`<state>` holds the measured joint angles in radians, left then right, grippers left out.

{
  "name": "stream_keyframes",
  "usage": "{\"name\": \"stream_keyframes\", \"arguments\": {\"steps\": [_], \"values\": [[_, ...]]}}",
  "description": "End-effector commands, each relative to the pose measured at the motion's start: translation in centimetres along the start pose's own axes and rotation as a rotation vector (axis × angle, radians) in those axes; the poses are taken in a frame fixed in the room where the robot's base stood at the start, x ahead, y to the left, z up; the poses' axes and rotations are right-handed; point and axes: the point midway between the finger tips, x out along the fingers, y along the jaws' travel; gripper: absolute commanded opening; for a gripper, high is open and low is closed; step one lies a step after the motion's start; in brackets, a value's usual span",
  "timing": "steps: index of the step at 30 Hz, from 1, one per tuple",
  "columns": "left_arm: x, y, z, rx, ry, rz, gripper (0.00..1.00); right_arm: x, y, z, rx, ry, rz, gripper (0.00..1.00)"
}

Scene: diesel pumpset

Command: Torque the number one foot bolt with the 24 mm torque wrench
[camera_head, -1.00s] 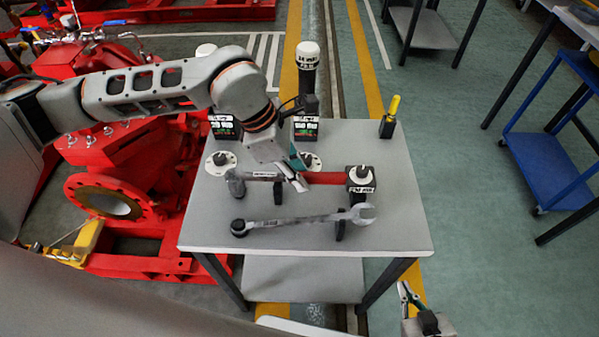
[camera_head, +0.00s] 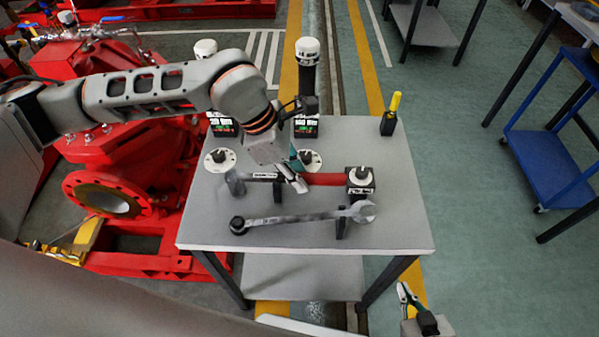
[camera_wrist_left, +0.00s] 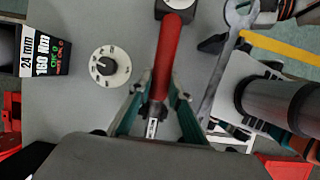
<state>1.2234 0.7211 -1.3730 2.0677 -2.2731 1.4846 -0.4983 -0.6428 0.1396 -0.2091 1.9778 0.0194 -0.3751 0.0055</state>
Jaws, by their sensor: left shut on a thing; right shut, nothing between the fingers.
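The torque wrench has a red handle (camera_head: 328,179) and a grey shaft and head (camera_head: 236,182); it lies along the grey bench top. My left gripper (camera_head: 298,176) is shut on it where the red handle meets the grey shaft. In the left wrist view the red handle (camera_wrist_left: 168,55) runs up from between my teal fingers (camera_wrist_left: 155,112). The handle's far end is at a dark block with a white dial (camera_head: 360,176). My right gripper (camera_head: 407,296) is shut and empty, low at the right, off the bench. I cannot pick out the number one foot bolt.
A combination spanner (camera_head: 300,219) lies in front, on dark supports. Display boxes (camera_head: 305,126) stand behind; one reads 24 mm in the left wrist view (camera_wrist_left: 42,52). A yellow-topped tool (camera_head: 390,115) stands at the back right. The red pumpset (camera_head: 120,160) is left of the bench (camera_head: 400,215).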

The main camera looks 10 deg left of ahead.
Motion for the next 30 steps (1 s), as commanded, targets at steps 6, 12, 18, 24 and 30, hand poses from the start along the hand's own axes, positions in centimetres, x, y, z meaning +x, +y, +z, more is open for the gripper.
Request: {"name": "stream_keyframes", "arguments": {"steps": [6,12,18,24,30], "values": [[0.3,0.1,-0.1,0.001,-0.002,0.002,0.00,0.1,-0.1,0.3,0.000,-0.003,-0.001,0.00],[0.4,0.1,-0.1,0.001,-0.002,0.002,0.38,0.1,-0.1,0.4,0.000,-0.003,-0.001,0.00],[0.4,0.0,-0.2,0.001,-0.001,0.001,0.38,0.1,-0.1,0.4,0.001,-0.003,-0.001,0.00],[0.2,0.0,-0.3,-0.001,0.001,0.000,0.38,0.1,0.2,0.3,-0.004,-0.001,0.001,0.00],[-2.5,0.1,-0.2,0.001,-0.001,0.005,0.38,0.1,0.1,0.3,-0.002,-0.002,0.000,0.00]]}}
